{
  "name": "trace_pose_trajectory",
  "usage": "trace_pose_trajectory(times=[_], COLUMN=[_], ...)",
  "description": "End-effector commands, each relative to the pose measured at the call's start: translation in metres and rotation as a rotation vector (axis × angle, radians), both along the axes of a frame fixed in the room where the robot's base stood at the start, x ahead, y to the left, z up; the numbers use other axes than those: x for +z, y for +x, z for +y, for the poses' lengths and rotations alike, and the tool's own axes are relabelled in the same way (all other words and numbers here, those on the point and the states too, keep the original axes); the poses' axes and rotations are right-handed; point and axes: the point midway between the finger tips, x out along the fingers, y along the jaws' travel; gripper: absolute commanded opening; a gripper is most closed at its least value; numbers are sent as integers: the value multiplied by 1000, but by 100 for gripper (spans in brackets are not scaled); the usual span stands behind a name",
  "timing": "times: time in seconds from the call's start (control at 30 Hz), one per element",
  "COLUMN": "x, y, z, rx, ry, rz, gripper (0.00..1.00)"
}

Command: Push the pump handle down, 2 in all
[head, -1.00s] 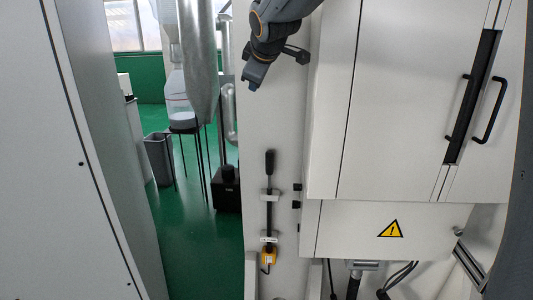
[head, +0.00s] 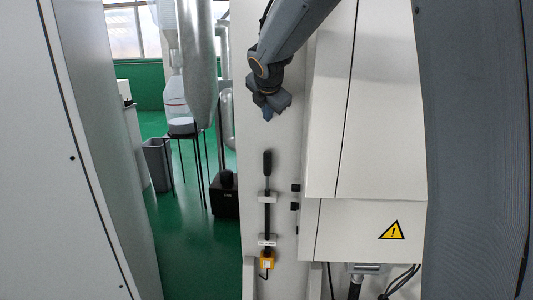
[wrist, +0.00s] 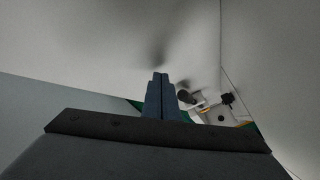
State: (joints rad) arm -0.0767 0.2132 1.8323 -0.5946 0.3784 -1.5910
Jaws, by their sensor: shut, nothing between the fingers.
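The hand pump is mounted upright on the pale panel in the head view. In the wrist view my shut fingers (wrist: 160,80) are in the middle. A dark rounded end that looks like the handle (wrist: 186,96) shows just right of them, blurred and partly hidden.
A white cabinet (head: 385,120) with a yellow warning sign (head: 391,230) juts out right of the pump. Two black knobs (head: 295,197) sit close to the rod's right. A tall grey panel (head: 95,150) stands at the left, with green floor (head: 195,255) between.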

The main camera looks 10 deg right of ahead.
Motion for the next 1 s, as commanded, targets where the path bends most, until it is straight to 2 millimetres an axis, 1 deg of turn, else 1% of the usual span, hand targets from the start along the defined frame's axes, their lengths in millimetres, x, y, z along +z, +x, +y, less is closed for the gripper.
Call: trace_pose_trajectory(times=[0.17, 0.37, 1.0], x=[-4, -16, -79], y=[0, 1, 1], z=[0, 0, 0], rx=[0, 0, 1], ry=[1, 2, 1], rz=[-1, -1, 1], gripper=[0, 0, 0])
